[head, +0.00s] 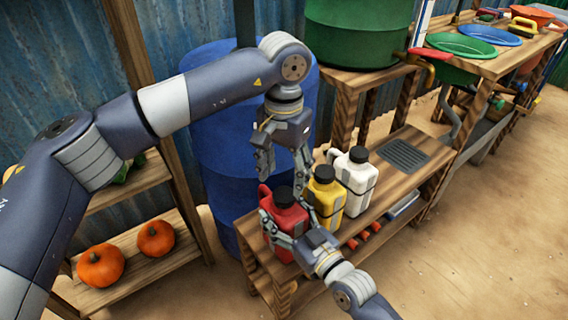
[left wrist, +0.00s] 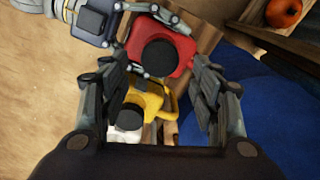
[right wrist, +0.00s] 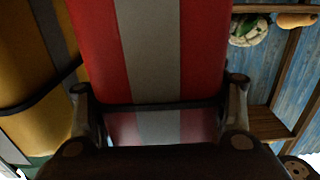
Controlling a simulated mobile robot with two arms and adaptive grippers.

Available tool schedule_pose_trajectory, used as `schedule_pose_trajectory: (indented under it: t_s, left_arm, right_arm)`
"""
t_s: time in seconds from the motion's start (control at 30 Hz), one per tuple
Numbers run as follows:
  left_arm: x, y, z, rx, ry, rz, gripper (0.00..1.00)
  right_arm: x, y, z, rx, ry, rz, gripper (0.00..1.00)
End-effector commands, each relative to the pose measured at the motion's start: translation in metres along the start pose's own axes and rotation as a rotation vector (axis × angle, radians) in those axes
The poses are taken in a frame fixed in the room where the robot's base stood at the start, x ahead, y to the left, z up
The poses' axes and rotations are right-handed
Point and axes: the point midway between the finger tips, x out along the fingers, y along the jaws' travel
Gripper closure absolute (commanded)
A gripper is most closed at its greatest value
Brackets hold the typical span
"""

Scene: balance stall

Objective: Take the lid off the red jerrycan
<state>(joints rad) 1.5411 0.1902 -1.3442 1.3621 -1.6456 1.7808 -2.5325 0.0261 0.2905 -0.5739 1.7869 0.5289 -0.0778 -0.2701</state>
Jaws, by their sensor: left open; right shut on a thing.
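The red jerrycan (head: 289,218) stands upright at the near left end of the wooden bench, with its black lid (head: 284,196) on top. My right gripper (head: 287,230) is shut on the body of the red jerrycan; in the right wrist view the red and grey body (right wrist: 150,50) fills the space between the fingers. My left gripper (head: 283,165) is open and empty above the jerrycans, pointing down. In the left wrist view the black lid (left wrist: 159,57) shows beyond the open fingers, apart from them.
A yellow jerrycan (head: 326,194) and a white jerrycan (head: 352,180) stand close beside the red one, both with black lids. A blue barrel (head: 222,150) is behind. Shelves with pumpkins (head: 101,266) are at left. A dark drain mat (head: 404,154) lies on the bench's far end.

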Motion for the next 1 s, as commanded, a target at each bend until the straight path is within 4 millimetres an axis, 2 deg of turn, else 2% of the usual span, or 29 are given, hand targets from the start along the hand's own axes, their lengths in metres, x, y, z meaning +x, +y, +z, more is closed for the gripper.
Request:
schedule_pose_trajectory:
  t_s: [0.1, 0.3, 0.5, 0.7, 0.77, 0.9, 1.0]
  left_arm:
    - [0.021, 0.000, 0.001, -0.001, -0.002, 0.001, 0.43]
    - [0.045, 0.000, 0.001, -0.001, -0.002, 0.001, 0.43]
    - [0.053, 0.000, 0.000, -0.002, 0.000, -0.001, 0.43]
    - [0.054, 0.000, 0.000, -0.002, 0.000, -0.001, 0.43]
    - [0.053, 0.000, 0.000, -0.002, 0.000, -0.001, 0.54]
    - [0.053, 0.000, 0.000, -0.002, 0.000, 0.000, 0.86]
    - [0.053, 0.000, 0.000, -0.002, 0.000, 0.000, 0.89]
  right_arm:
    - [0.000, 0.000, 0.000, 0.000, 0.000, 0.000, 1.00]
    - [0.000, 0.000, 0.000, 0.000, 0.000, 0.000, 1.00]
    - [0.000, 0.000, 0.000, 0.000, 0.000, 0.000, 1.00]
    - [0.000, 0.000, 0.000, 0.000, 0.000, 0.000, 1.00]
    - [0.000, 0.000, 0.000, 0.000, 0.000, 0.000, 1.00]
    - [0.000, 0.000, 0.000, 0.000, 0.000, 0.000, 1.00]
    - [0.000, 0.000, 0.000, 0.000, 0.000, 0.000, 1.00]
